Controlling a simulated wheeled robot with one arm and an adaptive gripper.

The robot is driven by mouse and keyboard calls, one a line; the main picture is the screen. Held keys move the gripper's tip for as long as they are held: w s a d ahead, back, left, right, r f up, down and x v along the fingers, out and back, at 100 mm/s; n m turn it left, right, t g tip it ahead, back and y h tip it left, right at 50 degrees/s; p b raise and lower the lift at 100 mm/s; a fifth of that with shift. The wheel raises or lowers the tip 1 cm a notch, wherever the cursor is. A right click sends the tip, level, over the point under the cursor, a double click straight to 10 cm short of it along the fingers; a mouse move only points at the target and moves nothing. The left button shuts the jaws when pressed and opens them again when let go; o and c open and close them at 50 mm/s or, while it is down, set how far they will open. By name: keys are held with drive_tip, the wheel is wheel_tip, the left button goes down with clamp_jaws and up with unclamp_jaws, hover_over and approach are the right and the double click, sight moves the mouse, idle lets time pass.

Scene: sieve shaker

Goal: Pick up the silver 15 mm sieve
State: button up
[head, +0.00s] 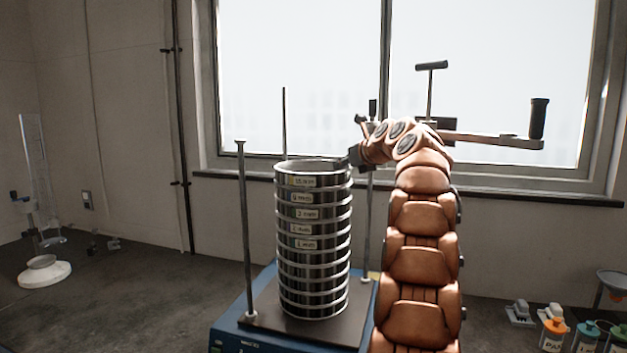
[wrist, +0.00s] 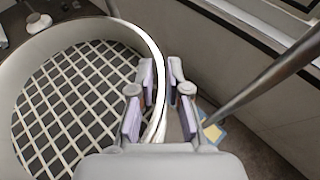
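The silver 15 mm sieve (head: 312,168) is the top ring of a stack of silver sieves on the shaker. Its label (head: 305,182) faces me. In the wrist view its wire mesh (wrist: 75,100) and bright curved rim (wrist: 157,70) show. My gripper (head: 350,160) is at the right side of the top rim. In the wrist view my gripper (wrist: 160,112) is open, with one finger pair inside the sieve and the other outside. The rim runs between them, with a gap visible on the outer side. The fingertips' contact cannot be told in the head view.
The stack stands on the blue shaker base (head: 280,335) between upright rods (head: 244,230); a rod (wrist: 265,80) passes right of my gripper in the wrist view. A clamp bar (head: 490,140) is behind my arm. Bottles (head: 553,335) stand at right, a white-based cylinder (head: 45,272) at left.

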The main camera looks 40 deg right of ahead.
clamp_jaws()
drive_tip(key=shift+r, duration=0.15)
